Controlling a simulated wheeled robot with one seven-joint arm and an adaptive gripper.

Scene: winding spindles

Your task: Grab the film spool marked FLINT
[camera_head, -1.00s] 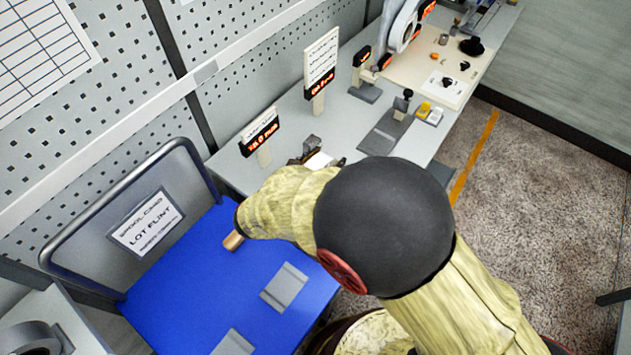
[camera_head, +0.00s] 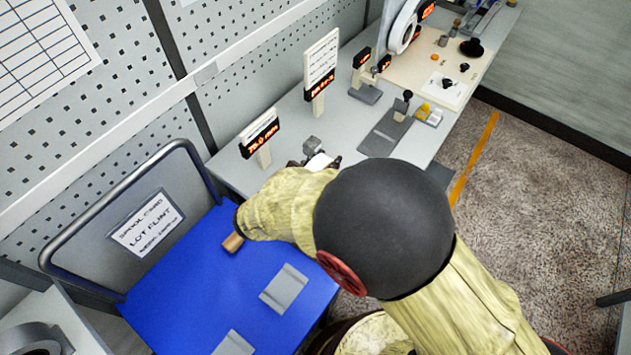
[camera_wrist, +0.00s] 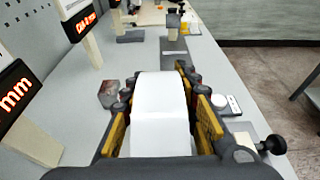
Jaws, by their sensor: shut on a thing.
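A white film spool or roll (camera_wrist: 160,105) sits between the yellow-padded fingers of my gripper (camera_wrist: 158,88) in the wrist view. The gripper is shut on it. I can read no mark on its visible face. In the head view a bit of the white spool (camera_head: 318,162) and dark fingertips show beyond my forearm at the bench's near end. The rest of the gripper is hidden by my arm there. A card reading "LOT FLINT" (camera_head: 146,222) is on the back panel of a blue cart (camera_head: 190,290).
The grey bench (camera_head: 345,125) runs away to the upper right. Display posts (camera_head: 263,140) (camera_head: 320,75) stand at its wall side, close left of my gripper. A small grey block (camera_head: 312,145) is beside the spool. A brown cylinder end (camera_head: 232,242) shows on the cart beside my arm.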

